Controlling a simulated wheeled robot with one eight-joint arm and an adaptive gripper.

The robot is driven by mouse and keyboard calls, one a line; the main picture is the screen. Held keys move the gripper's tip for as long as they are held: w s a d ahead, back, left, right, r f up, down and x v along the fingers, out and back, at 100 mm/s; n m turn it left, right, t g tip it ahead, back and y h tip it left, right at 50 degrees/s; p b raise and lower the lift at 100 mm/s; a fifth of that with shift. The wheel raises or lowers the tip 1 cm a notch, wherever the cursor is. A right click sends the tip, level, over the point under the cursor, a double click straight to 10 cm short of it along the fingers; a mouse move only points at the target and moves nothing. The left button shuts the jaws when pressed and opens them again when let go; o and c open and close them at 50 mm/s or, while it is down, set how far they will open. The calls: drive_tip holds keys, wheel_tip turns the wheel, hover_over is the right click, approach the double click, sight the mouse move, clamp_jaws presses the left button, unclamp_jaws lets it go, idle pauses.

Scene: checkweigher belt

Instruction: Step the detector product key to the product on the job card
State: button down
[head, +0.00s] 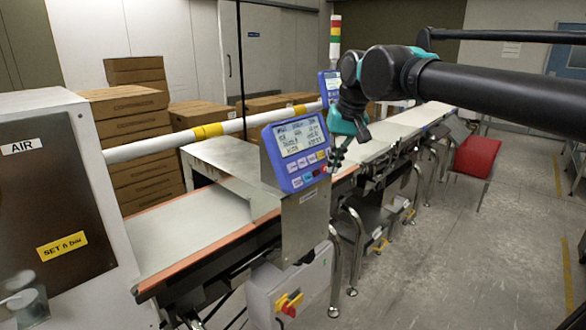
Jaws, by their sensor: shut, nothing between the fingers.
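A blue control panel (295,152) stands on a steel post beside the belt, tilted toward me. Its lit screen (299,136) carries lines of text too small to read. Rows of small keys (305,169) lie below the screen, with yellow, white, blue and red ones. I cannot tell which is the product key. My gripper (336,160) is shut and empty, pointing down close to the panel's right edge. I cannot tell whether it touches the panel. I cannot make out a job card.
A conveyor belt (188,237) runs from the lower left toward the back right. A second blue panel (330,86) stands farther back, partly behind my arm. A red-yellow switch (290,303) sits on a grey box below. Cardboard boxes (145,160) are stacked behind.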

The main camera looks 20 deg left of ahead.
sight(292, 167)
drive_tip(key=shift+s+a+r, duration=0.3)
drive_tip(key=shift+a+r, duration=0.25)
drive_tip(key=shift+s+a+r, duration=0.3)
drive_tip(key=shift+a+r, duration=0.25)
drive_tip(key=shift+w+a+f, duration=0.5)
drive_tip(key=shift+a+f, duration=0.2)
drive_tip(key=shift+a, duration=0.5)
drive_tip(key=shift+w+a+f, duration=0.55)
drive_tip(key=shift+a+f, duration=0.1)
drive_tip(key=shift+a, duration=0.55)
drive_tip(key=shift+w+a+f, duration=0.5)
drive_tip(key=shift+a+f, duration=0.2)
drive_tip(key=shift+a, duration=0.5)
drive_tip(key=shift+a, duration=0.1)
drive_tip(key=shift+w+a+f, duration=0.1)
drive_tip(key=shift+a+f, duration=0.05)
drive_tip(key=shift+a, duration=0.1)
drive_tip(key=shift+w+a+f, duration=0.15)
drive_tip(key=shift+a+f, duration=0.05)
drive_tip(key=shift+a, duration=0.15)
drive_tip(key=shift+d, duration=0.15)
drive_tip(key=shift+s+d+r, duration=0.25)
drive_tip(key=shift+d+r, duration=0.1)
drive_tip(key=shift+d, duration=0.2)
